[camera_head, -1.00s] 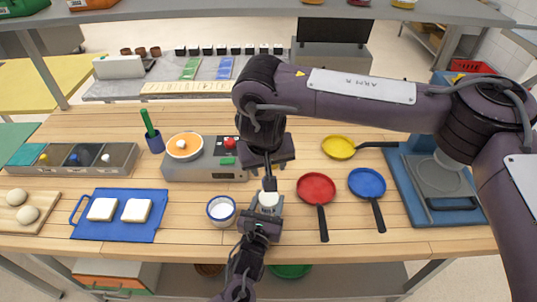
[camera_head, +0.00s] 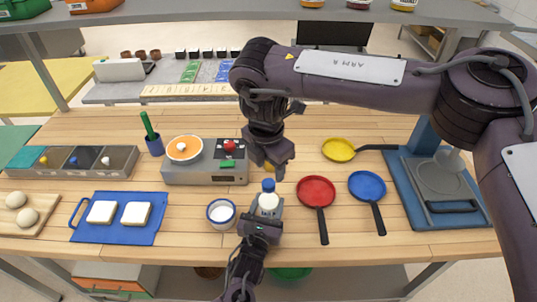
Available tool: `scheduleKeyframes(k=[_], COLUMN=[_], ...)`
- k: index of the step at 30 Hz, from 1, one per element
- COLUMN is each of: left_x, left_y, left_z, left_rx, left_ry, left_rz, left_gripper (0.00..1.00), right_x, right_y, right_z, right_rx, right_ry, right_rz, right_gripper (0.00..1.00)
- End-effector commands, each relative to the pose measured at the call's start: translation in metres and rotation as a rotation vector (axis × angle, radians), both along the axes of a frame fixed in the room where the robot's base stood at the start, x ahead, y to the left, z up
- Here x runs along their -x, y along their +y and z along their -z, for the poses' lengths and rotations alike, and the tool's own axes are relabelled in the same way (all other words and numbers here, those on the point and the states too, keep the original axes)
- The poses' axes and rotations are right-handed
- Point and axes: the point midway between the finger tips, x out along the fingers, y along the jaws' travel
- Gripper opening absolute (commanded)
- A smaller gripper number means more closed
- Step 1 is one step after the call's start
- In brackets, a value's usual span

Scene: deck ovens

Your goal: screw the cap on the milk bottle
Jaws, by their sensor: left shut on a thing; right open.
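The milk bottle (camera_head: 268,203) stands upright near the front edge of the table, white inside. A blue cap (camera_head: 268,185) sits on top of its neck; I cannot tell how tightly it is screwed. My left gripper (camera_head: 262,221) is shut on the bottle from the front side. My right gripper (camera_head: 268,170) is open just above and behind the cap, pointing down, and appears apart from it.
A white bowl (camera_head: 221,225) stands left of the bottle. Red (camera_head: 316,189) and blue (camera_head: 367,184) pans lie to the right. A grey cooker (camera_head: 205,175) stands behind left. A tray (camera_head: 122,174) holds small coloured items. A blue board (camera_head: 85,229) carries bread.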

Motion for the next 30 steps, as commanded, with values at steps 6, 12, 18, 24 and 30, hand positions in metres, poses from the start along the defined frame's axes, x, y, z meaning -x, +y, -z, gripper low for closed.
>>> scheduleKeyframes(k=[6,12,18,24,30], left_x=[0.000,0.000,0.000,0.000,0.000], left_y=[0.000,0.000,0.000,0.000,0.000], left_z=[0.000,0.000,0.000,0.000,0.000], left_rx=[0.000,0.000,0.000,0.000,0.000], left_ry=[-0.001,0.000,-0.001,0.000,-0.001], left_rz=[0.000,0.000,0.000,0.000,0.000], left_gripper=[0.00,0.00,0.00,0.00,0.00], right_x=[-0.002,-0.004,-0.006,-0.007,-0.007], right_y=[0.000,0.001,0.002,0.002,0.002], right_z=[-0.006,-0.013,-0.020,-0.023,-0.024], right_rx=[0.038,0.055,0.059,0.058,0.056], right_ry=[0.059,0.103,0.126,0.133,0.134], right_rz=[-0.466,-0.897,-1.276,-1.497,-1.558], right_gripper=[0.48,0.48,0.48,0.48,0.48])
